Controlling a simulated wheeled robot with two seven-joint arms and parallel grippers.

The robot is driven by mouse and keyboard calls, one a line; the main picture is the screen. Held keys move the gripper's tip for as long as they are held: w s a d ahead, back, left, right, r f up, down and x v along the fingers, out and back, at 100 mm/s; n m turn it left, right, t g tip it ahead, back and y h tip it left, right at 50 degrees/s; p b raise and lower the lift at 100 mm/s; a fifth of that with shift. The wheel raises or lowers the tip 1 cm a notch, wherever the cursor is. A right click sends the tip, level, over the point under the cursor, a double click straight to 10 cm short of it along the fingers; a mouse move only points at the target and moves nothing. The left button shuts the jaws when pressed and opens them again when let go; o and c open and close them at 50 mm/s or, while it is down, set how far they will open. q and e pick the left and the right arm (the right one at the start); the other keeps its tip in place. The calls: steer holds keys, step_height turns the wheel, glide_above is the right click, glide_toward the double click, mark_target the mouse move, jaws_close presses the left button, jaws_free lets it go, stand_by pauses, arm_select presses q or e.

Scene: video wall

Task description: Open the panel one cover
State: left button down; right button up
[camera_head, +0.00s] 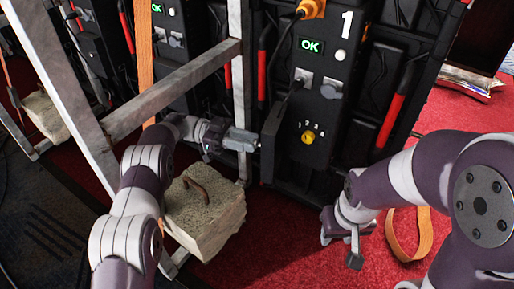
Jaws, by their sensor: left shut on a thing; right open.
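Panel one (335,75) is a black unit marked with a white "1". It has a green "OK" display, a white round button and a yellow knob (308,137) labelled with small numbers. A dark upright flap (269,150) stands at its lower left edge and looks like part of the cover. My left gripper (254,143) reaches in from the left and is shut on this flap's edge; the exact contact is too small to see. My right gripper (352,243) is open and empty, low over the red carpet to the right of the panel's foot.
A metal frame (185,90) stands left of the panel, close to my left arm. A stone block (205,220) with a rusty handle sits below that arm. An orange strap (405,245) lies near my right gripper. Red carpet (285,245) is clear in front of the panel.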

arm_select(q)
steer(key=shift+w+a, duration=0.1)
steer(key=shift+w, duration=0.05)
stand_by(0.3)
steer(key=c, duration=0.9)
jaws_free()
steer(key=shift+r, duration=0.1)
